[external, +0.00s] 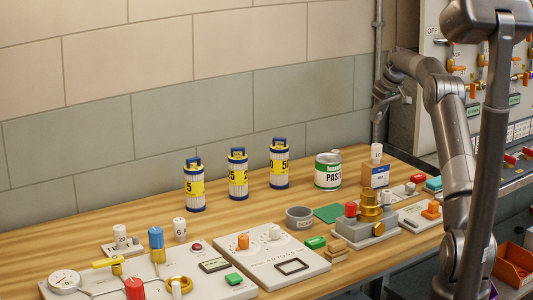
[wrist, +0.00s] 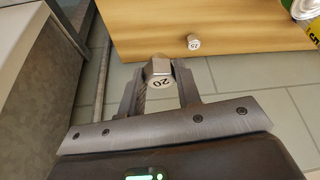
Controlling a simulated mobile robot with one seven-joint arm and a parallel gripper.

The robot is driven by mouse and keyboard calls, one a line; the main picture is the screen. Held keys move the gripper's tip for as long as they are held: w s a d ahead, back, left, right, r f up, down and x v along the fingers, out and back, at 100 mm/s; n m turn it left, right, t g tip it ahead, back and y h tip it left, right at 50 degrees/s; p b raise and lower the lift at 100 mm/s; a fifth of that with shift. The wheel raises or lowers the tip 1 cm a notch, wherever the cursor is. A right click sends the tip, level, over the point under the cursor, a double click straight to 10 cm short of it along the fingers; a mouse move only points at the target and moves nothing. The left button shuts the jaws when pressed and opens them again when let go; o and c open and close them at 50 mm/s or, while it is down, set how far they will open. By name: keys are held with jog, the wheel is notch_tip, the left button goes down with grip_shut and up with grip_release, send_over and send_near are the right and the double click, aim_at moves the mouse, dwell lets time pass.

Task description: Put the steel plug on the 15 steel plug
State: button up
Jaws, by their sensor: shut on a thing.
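My gripper (wrist: 161,86) is shut on a steel plug (wrist: 159,72), a grey metal piece with a pale face marked 20. In the external view my gripper (external: 380,112) is at the back right, above the bench near the wall pipe; the held plug is too small to make out there. The 15 steel plug (wrist: 193,42) stands on the wooden bench (wrist: 150,25) near its wall-side edge, apart from my gripper and up and right of it in the wrist view. Nothing is seen on top of it.
A paste can (external: 328,171) and several yellow-blue cylinders (external: 279,164) stand along the back. Valve panels (external: 270,258) fill the front. A control cabinet (external: 437,50) stands at the right.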

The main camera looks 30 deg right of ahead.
send_over(337, 151)
notch_tip(337, 151, down, 7)
jog(key=shift+s+a+r, duration=0.1)
jog(key=shift+f, duration=2)
jog(key=o, duration=1.1)
jog(key=shift+f, duration=0.15)
